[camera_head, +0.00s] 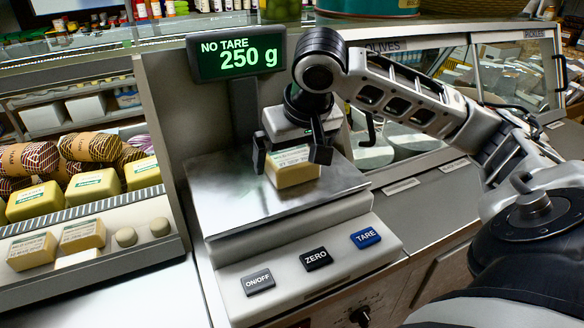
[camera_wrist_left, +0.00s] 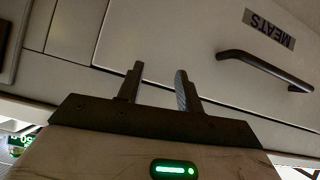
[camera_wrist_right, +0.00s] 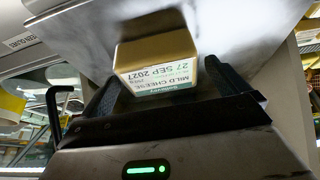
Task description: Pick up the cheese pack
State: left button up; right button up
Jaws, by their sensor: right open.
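The cheese pack (camera_head: 293,168) is a pale yellow block with a white and green label. It rests on the steel plate (camera_head: 225,195) of the weighing scale. My right gripper (camera_head: 292,158) is over the scale with its fingers apart, one to each side of the pack. In the right wrist view the pack (camera_wrist_right: 165,62) lies ahead of and between the open fingers (camera_wrist_right: 170,80), its label reading mild cheese. No clear contact shows. My left gripper (camera_wrist_left: 158,88) is open and empty, before a drawer front marked MEATS; it is not in the head view.
The scale display (camera_head: 237,52) reads 250 g, no tare. Buttons, including TARE (camera_head: 366,237), line the scale's front. A chilled case at left holds similar cheese packs (camera_head: 83,235), yellow blocks (camera_head: 92,187) and netted sausages. A glass olives case (camera_head: 400,90) stands behind my right arm.

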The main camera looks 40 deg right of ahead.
jog(key=shift+w+f, duration=0.2)
jog(key=shift+f, duration=0.3)
jog(key=c, duration=1.2)
jog(key=shift+r, duration=0.15)
